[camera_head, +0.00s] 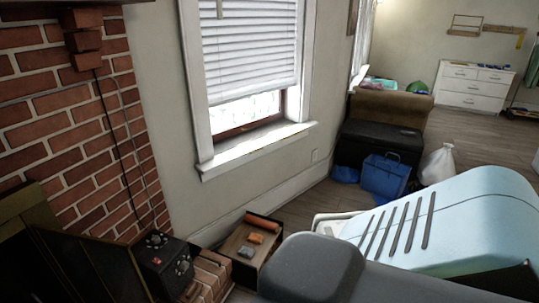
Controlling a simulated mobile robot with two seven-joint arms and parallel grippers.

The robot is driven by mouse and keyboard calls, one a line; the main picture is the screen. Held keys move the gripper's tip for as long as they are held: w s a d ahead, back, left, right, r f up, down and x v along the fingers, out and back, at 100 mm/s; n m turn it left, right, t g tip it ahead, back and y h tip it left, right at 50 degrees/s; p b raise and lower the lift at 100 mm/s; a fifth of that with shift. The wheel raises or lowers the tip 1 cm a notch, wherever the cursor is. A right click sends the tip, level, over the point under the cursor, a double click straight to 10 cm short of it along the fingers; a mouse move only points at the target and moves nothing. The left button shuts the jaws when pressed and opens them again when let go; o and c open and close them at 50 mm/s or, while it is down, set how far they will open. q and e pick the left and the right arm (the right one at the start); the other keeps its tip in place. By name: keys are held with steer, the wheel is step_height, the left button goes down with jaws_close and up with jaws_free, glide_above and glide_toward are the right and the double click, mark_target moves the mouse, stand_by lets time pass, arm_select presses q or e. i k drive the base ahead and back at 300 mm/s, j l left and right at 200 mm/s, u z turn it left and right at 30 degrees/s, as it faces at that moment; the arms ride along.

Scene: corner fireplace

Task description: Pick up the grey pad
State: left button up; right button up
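A small grey piece (246,251), which looks like the grey pad, lies on the low wooden box (234,245) on the floor below the window. An orange piece (256,238) lies just behind it, and an orange-brown roll (263,222) lies along the far edge of the same box. The grey piece is small in the view, so its exact shape is hard to tell. Neither of my grippers shows in the head view.
A black box with knobs (164,262) and a brick ledge (207,274) stand left of the wooden box, by the brick fireplace (75,120). A blue bin (385,177) and a white bag (437,164) stand farther back. Wood floor (470,140) is open at the back right.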

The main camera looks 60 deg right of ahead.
mark_target(244, 252)
steer(key=z, duration=1.6)
steer(key=u, duration=2.7)
steer(key=z, duration=2.65)
